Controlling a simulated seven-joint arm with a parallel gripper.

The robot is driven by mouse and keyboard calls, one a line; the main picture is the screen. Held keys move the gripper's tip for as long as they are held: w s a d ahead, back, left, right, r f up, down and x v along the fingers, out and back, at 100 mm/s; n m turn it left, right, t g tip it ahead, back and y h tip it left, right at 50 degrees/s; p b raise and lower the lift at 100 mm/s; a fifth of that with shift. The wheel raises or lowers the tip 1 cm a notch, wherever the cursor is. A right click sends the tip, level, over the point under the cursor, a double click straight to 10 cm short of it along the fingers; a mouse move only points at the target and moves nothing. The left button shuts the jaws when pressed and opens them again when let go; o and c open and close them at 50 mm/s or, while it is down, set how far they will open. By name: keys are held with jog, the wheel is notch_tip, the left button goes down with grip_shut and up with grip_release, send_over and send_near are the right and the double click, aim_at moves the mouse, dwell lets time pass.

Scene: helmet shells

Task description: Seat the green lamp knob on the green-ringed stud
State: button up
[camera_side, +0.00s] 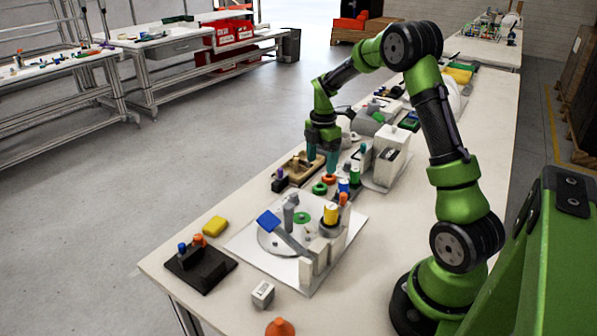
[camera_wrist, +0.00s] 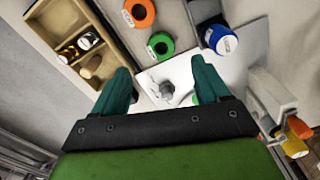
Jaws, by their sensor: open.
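My gripper (camera_side: 322,160) is open and empty above the bench, its teal fingers pointing down. In the wrist view my gripper (camera_wrist: 161,72) spans a small grey post (camera_wrist: 167,90) on a white plate. A green ring-shaped piece (camera_wrist: 160,45) with a pale label lies just beyond the fingers; it shows in the side view (camera_side: 320,188) below the gripper. I cannot tell which of these is the lamp knob.
An orange ring (camera_wrist: 138,12) and a blue cylinder (camera_wrist: 220,40) stand close by. A wooden tray (camera_side: 289,171) lies left of the fingers. The fixture's white base plate (camera_side: 249,245) holds grey posts and a yellow cylinder (camera_side: 330,213).

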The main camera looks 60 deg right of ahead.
aim_at(320, 183)
jog(key=f, duration=0.8)
jog(key=shift+a+f, duration=0.1)
jog(key=shift+a, duration=0.1)
jog(key=c, duration=1.1)
